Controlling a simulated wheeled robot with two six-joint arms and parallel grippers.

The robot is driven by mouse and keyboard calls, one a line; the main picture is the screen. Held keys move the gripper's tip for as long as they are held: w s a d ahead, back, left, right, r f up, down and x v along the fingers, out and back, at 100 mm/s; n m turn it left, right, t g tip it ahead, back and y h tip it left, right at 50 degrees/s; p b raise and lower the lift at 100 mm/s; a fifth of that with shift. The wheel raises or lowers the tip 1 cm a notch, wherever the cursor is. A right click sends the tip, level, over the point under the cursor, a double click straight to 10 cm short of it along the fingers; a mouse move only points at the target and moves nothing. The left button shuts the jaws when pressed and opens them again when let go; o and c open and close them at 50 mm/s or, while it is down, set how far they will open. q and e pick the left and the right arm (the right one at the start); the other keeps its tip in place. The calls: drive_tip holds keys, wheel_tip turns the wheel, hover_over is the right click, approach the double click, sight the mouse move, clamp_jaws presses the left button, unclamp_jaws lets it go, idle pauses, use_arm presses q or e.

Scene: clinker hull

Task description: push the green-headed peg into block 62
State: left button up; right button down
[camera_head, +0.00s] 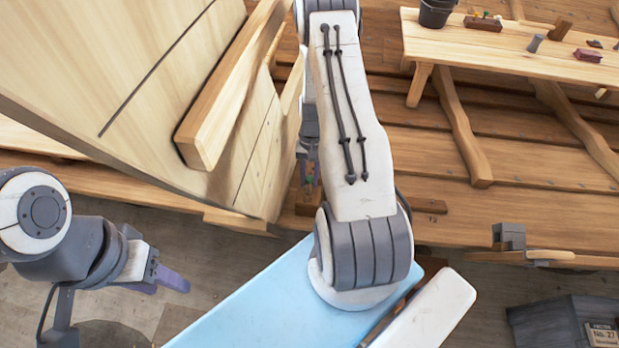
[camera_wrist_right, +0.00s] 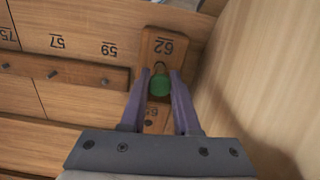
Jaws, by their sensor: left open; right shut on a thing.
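Block 62 (camera_wrist_right: 165,44) is a brown wooden block with its number upside down in the right wrist view. My right gripper (camera_wrist_right: 160,80) is shut on the green-headed peg (camera_wrist_right: 160,86), whose round green head shows between the purple fingers. A dark spot lies on the block just beyond the head. The peg's shaft is hidden, so I cannot tell how deep it sits. In the head view my right gripper (camera_head: 309,150) is small and partly hidden by my arm, above a brown block (camera_head: 309,200). My left gripper (camera_head: 172,279) is open and empty at lower left.
A pale plank hull side (camera_head: 150,80) fills the upper left, and a pale curved wall (camera_wrist_right: 270,70) stands close at right in the wrist view. A brown rail (camera_wrist_right: 70,72) with dark pegs lies left of the block. A bench (camera_head: 500,50) holds a bucket (camera_head: 436,12).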

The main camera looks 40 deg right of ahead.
drive_tip(key=shift+b+x, duration=0.45)
drive_tip(key=shift+x, duration=0.35)
drive_tip(key=c, duration=0.6)
unclamp_jaws()
drive_tip(key=shift+o, duration=0.2)
drive_tip(key=p+v, duration=0.5)
drive_tip(key=v, duration=0.3)
